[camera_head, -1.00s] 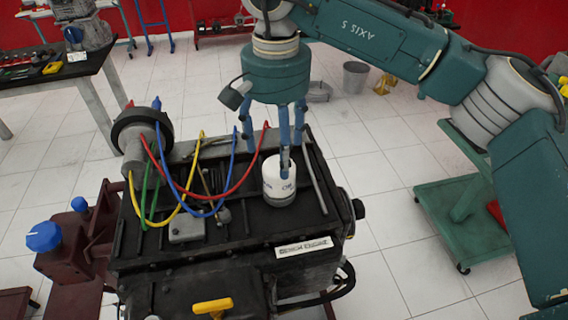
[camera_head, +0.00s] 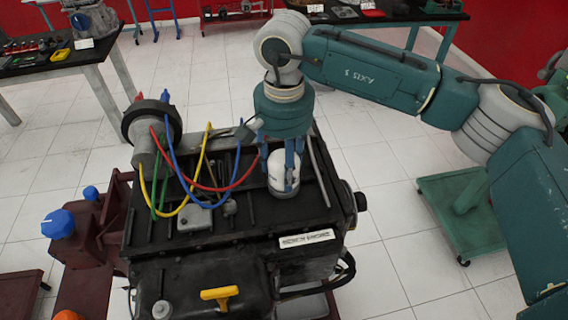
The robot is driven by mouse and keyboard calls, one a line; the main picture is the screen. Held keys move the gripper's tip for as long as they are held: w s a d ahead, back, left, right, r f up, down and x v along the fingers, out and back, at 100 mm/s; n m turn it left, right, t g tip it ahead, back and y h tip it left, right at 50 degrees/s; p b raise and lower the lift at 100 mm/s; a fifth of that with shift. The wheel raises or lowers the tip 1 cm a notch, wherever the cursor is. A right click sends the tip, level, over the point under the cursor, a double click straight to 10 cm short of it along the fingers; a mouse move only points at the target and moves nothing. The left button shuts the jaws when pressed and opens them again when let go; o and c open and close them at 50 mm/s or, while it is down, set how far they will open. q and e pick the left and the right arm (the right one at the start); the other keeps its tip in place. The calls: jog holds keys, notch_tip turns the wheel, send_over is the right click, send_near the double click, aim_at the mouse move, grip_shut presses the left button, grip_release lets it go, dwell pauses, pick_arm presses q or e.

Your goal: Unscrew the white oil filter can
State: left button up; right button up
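The white oil filter can (camera_head: 278,183) stands upright on the black top of the engine (camera_head: 240,225), right of the looped coloured cables. My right gripper (camera_head: 282,163) comes down over it from above. Its blue fingers reach around the upper part of the can, with one in front of it and one near its left side. The fingers overlap the can in the picture, and I cannot tell whether they press on it. Part of the can's top is hidden by the gripper. My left gripper is not in view.
Red, blue, yellow and green cables (camera_head: 172,180) arch over the engine's left half, close to the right gripper. A yellow handle (camera_head: 219,294) is at the front. A green wheeled stand (camera_head: 465,215) is on the right. Tables (camera_head: 85,55) stand behind, with open tiled floor between.

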aim_at(284, 156)
jog(key=shift+w+f+n+b, duration=0.1)
jog(key=shift+f+n+b, duration=0.1)
jog(key=shift+n+b, duration=0.75)
jog(key=shift+f+n+b, duration=0.15)
jog(key=shift+n+b, duration=0.3)
jog(key=shift+b, duration=0.85)
jog(key=shift+r+n+b, duration=0.3)
jog(key=shift+n+b, duration=0.1)
jog(key=shift+n, duration=0.4)
jog(key=o, duration=1.1)
jog(key=shift+o, duration=0.2)
jog(key=shift+r, duration=0.15)
notch_tip(284, 156, up, 12)
jog(key=shift+f, duration=0.1)
